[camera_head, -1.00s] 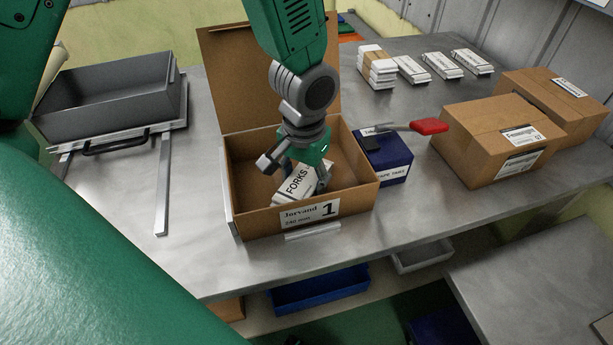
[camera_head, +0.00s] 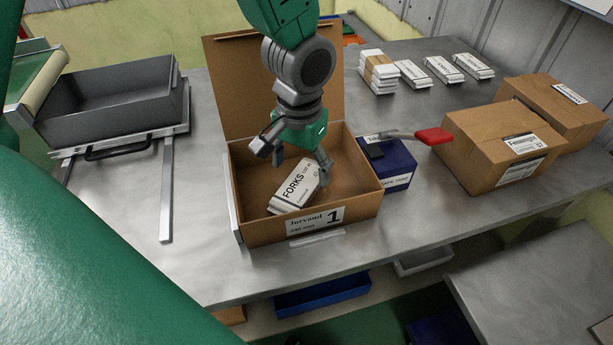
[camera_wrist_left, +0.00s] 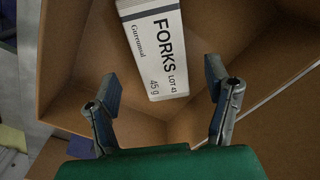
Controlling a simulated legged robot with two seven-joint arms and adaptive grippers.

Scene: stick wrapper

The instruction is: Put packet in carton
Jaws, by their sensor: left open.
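A white packet (camera_head: 294,188) labelled FORKS lies inside the open brown carton (camera_head: 319,225) marked 1, tilted toward the carton's front. It also shows in the left wrist view (camera_wrist_left: 155,40), inside the carton's brown walls. My left gripper (camera_head: 296,160) is above the packet with its fingers spread, apart from it. In the left wrist view both fingertips (camera_wrist_left: 160,86) stand wide with nothing clamped between them. The packet's far end is cut off by the top of that view. My right gripper is not in view.
Closed cartons (camera_head: 485,150) are further right. Several white packets (camera_head: 440,70) lie at the back. A grey tray (camera_head: 110,95) stands on the left.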

